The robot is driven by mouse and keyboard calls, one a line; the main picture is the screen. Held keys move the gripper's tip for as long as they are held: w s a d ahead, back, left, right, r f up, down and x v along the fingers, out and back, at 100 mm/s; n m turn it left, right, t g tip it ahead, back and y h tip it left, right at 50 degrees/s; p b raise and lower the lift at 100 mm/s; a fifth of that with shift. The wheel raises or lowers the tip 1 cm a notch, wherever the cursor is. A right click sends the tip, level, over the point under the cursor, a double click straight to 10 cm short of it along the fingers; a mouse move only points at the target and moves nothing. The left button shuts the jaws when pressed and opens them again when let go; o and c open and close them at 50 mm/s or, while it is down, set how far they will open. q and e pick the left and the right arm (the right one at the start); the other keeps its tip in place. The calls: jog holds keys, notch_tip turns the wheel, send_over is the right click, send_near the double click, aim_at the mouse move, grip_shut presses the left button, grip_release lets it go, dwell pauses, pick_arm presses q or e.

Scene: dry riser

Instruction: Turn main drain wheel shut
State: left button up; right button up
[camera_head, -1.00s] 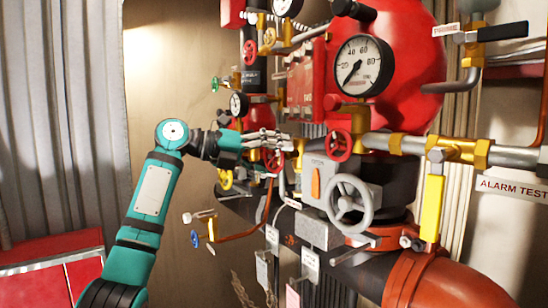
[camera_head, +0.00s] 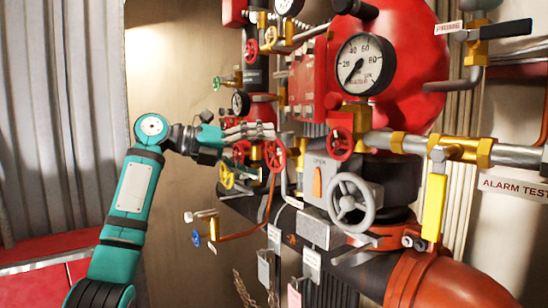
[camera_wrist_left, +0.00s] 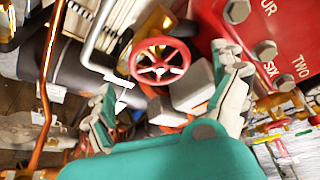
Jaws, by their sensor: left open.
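Several red handwheels sit among the pipework, and no label I can read tells which one is the main drain wheel. In the head view, one red wheel (camera_head: 275,155) is just below and right of the tips of my left gripper (camera_head: 262,132). A red spoked wheel (camera_wrist_left: 162,60) faces the left wrist camera. It appears beyond and between the spread fingers of the left gripper (camera_wrist_left: 172,95), with nothing held. The gripper is open, and the wheel appears clear of the fingers. My right gripper is not in view.
Another red wheel (camera_head: 340,144) and a large grey handwheel (camera_head: 350,199) lie to the right. A yellow wheel (camera_head: 226,176) and a blue wheel (camera_head: 196,238) are lower left. A pressure gauge (camera_head: 364,64) hangs above. Free room lies left, before the tan wall (camera_head: 165,85).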

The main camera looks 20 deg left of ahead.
pick_arm(q)
jog(key=v, duration=0.7)
jog(key=shift+s+a, duration=0.25)
jog(key=shift+a, duration=0.1)
